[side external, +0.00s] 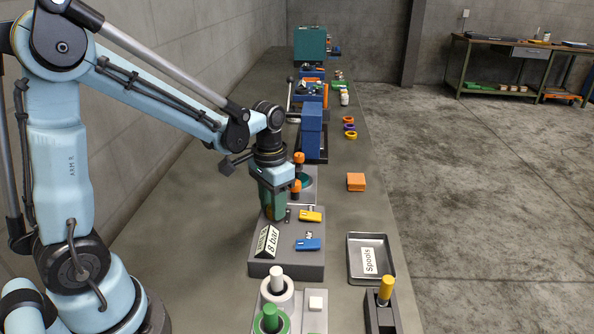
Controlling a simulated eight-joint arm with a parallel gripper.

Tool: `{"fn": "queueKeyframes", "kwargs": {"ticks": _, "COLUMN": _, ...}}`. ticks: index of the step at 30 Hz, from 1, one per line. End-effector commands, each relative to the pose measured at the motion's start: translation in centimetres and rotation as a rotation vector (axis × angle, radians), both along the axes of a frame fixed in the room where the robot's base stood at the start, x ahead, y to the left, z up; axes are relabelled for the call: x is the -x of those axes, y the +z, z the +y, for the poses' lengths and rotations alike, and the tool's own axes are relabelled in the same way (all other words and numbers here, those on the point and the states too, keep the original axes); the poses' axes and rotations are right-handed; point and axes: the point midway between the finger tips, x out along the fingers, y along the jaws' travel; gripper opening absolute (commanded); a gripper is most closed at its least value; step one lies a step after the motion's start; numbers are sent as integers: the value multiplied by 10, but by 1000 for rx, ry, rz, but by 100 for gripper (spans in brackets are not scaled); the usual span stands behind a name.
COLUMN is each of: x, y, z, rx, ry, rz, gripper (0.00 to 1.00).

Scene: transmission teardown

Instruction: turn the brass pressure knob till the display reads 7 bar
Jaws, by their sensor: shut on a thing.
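The display (267,242) is a white slanted plate on a grey block (290,263), and it reads 8 bar. My gripper (274,214) points down onto the block just behind the display. It is shut around the place of the brass pressure knob. The knob itself is hidden by the gripper, so its turn cannot be seen. A yellow lever (311,216) and a blue lever (308,244) are on the same block, to the right of my gripper.
Orange-topped posts (298,158) stand close behind my gripper. White (276,273) and green (270,319) knobs are in front of the block. A metal tray labelled Spools (386,277) and an orange block (356,182) lie to the right. The bench's right strip has bare room.

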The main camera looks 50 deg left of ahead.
Motion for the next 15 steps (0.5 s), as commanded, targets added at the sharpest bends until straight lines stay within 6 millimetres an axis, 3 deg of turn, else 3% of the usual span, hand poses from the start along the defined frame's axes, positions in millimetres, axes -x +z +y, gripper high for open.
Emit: {"fn": "queueKeyframes", "kwargs": {"ticks": 15, "x": 0, "y": 0, "z": -1, "rx": -1, "ry": 253, "rz": 1, "gripper": 5}}
